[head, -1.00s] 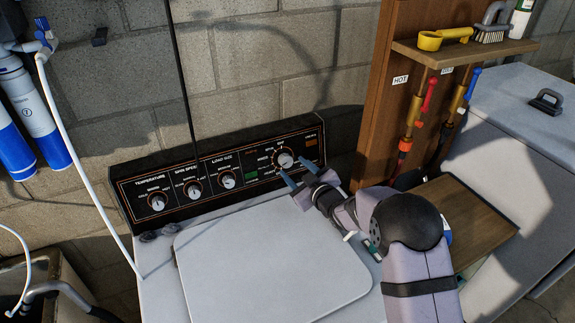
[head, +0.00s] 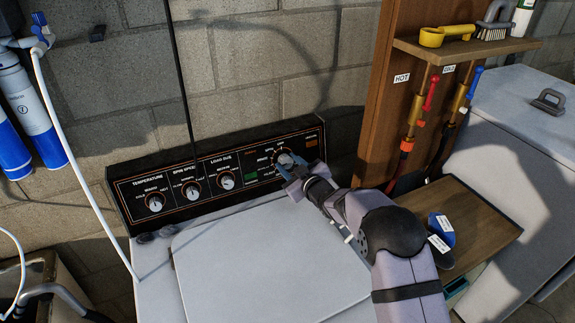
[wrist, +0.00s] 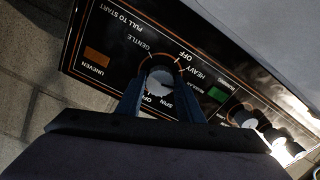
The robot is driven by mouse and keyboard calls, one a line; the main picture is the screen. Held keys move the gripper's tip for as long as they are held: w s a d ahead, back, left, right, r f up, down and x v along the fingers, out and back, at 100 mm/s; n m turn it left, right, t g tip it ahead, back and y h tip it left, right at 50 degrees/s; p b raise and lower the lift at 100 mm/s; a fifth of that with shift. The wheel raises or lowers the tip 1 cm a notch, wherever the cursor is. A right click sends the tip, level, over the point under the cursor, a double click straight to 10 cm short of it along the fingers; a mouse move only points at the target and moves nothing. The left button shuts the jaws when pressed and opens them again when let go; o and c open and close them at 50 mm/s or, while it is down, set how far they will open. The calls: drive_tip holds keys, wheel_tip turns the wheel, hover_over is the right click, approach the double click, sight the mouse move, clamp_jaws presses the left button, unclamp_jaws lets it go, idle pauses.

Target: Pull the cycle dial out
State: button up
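The cycle dial (head: 286,159) is a round, pale-faced knob at the right part of the black control panel. In the wrist view the dial (wrist: 160,78) shows between my fingers, under the "PULL TO START" lettering. My gripper (head: 291,164) is at the panel, with its blue-grey fingers open around the dial. In the wrist view my gripper (wrist: 161,75) has one finger on each side of the dial. Whether the fingers touch it cannot be told. The dial's lower part is partly hidden by the fingers in the head view.
Three smaller knobs, for temperature (head: 155,201), spin speed (head: 193,190) and load size (head: 226,180), sit left along the panel (head: 120,192). The pale washer lid (head: 265,260) lies below. A wooden post (head: 385,90) with hoses stands right of the panel.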

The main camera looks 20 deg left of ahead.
drive_tip(key=c, duration=0.3)
drive_tip(key=shift+s+d, duration=0.25)
drive_tip(key=o, duration=1.1)
drive_tip(key=shift+r, duration=0.1)
drive_tip(key=shift+s+d, duration=0.1)
drive_tip(key=shift+d, duration=0.05)
drive_tip(key=shift+b+v, duration=1.5)
drive_tip(key=shift+v, duration=2.1)
